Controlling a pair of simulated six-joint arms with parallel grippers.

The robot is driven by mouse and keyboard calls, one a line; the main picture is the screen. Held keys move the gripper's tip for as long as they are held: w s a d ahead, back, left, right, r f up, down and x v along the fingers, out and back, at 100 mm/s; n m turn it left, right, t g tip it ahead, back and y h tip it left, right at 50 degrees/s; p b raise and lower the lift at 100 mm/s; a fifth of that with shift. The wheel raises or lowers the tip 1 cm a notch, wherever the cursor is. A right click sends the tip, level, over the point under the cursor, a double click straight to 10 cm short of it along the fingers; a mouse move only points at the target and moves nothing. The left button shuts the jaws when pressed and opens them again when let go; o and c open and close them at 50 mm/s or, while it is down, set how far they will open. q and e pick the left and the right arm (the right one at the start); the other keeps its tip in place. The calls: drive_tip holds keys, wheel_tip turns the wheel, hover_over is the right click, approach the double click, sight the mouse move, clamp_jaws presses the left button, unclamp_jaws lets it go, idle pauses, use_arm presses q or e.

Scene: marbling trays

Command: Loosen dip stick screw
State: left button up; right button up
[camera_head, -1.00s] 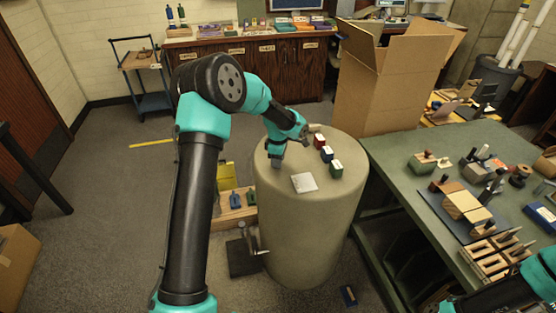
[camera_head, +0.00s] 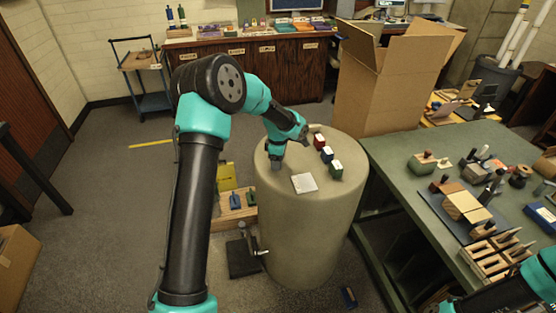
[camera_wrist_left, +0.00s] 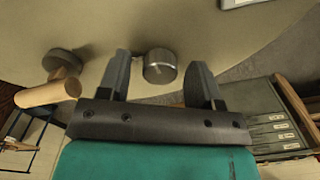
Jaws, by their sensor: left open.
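My left gripper (camera_head: 276,163) is over the left part of the top of a pale round pedestal (camera_head: 300,225) in the head view. It points down. In the left wrist view the gripper (camera_wrist_left: 161,75) is open, with its two dark fingers apart. A short round metal knob (camera_wrist_left: 160,66), which looks like the screw, shows between the fingers, nearer the left one. I see a gap on each side and no clear contact. In the head view the gripper hides the knob. My right arm (camera_head: 510,290) shows only at the lower right corner, and its gripper is not in view.
A white card (camera_head: 304,183) and several small coloured blocks (camera_head: 326,154) lie on the pedestal. A wooden handle (camera_wrist_left: 48,94) with a dark disc is close left of the fingers in the wrist view. A cluttered green table (camera_head: 400,160) stands right; open floor is left.

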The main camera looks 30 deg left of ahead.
use_arm(q)
wheel_tip(320, 180, up, 18)
drive_tip(key=shift+w+f, duration=0.15)
drive_tip(key=shift+f, duration=0.1)
idle(0.4)
drive_tip(key=shift+a+f, duration=0.1)
drive_tip(key=shift+f, duration=0.05)
idle(1.3)
